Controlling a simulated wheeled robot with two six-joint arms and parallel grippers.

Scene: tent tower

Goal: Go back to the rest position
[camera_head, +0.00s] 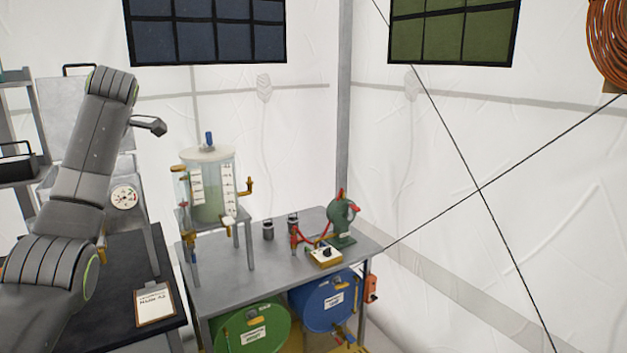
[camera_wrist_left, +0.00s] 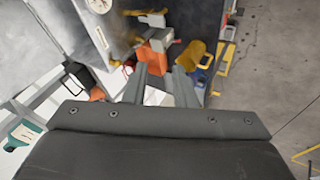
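My left arm (camera_head: 85,160) rises bent at the left of the head view, in front of the dark bench. Its fingers do not show clearly there. In the left wrist view my left gripper (camera_wrist_left: 160,78) has its two fingers apart, with a gap between them and nothing held. Orange and white things show behind the fingers, apparently farther off. My right gripper is in neither view.
A metal table (camera_head: 285,248) holds a clear tank (camera_head: 207,190) on a stand and a green pump-like device (camera_head: 341,215). Green (camera_head: 252,330) and blue drums (camera_head: 325,301) lie beneath. A clipboard (camera_head: 154,304) lies on the dark bench (camera_head: 112,332). The wrist view shows bare floor (camera_wrist_left: 278,60) at right.

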